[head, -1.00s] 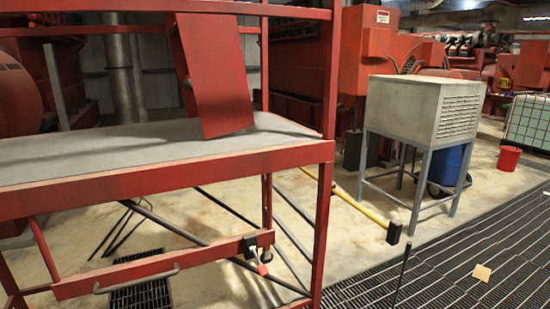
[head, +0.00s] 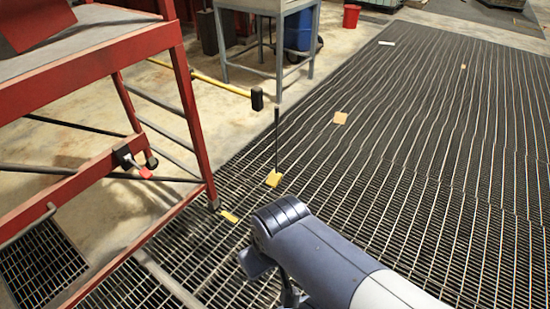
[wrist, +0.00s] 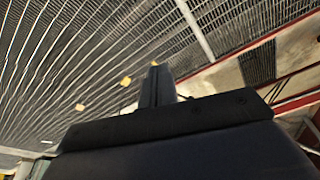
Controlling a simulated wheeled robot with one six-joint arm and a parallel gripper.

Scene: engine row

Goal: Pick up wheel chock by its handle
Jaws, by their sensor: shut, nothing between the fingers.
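A small yellow block (head: 274,179) with a thin black upright rod (head: 276,140) lies on the dark floor grating in the head view. It looks like the wheel chock with its handle, but it is too small to be sure. My gripper (wrist: 156,84) shows in the wrist view as dark fingers shut together with nothing between them. It is apart from the block. In the head view my arm reaches in from the lower right, and its fingers are hidden. Small yellow patches show beyond the fingers in the wrist view; I cannot tell which is the chock.
A red steel frame (head: 186,110) with a shelf stands at the left. Other flat yellow pieces (head: 340,118) lie on the grating (head: 420,150). A yellow bar with a black end (head: 257,99) lies behind, near a grey stand (head: 266,72). The grating at right is open.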

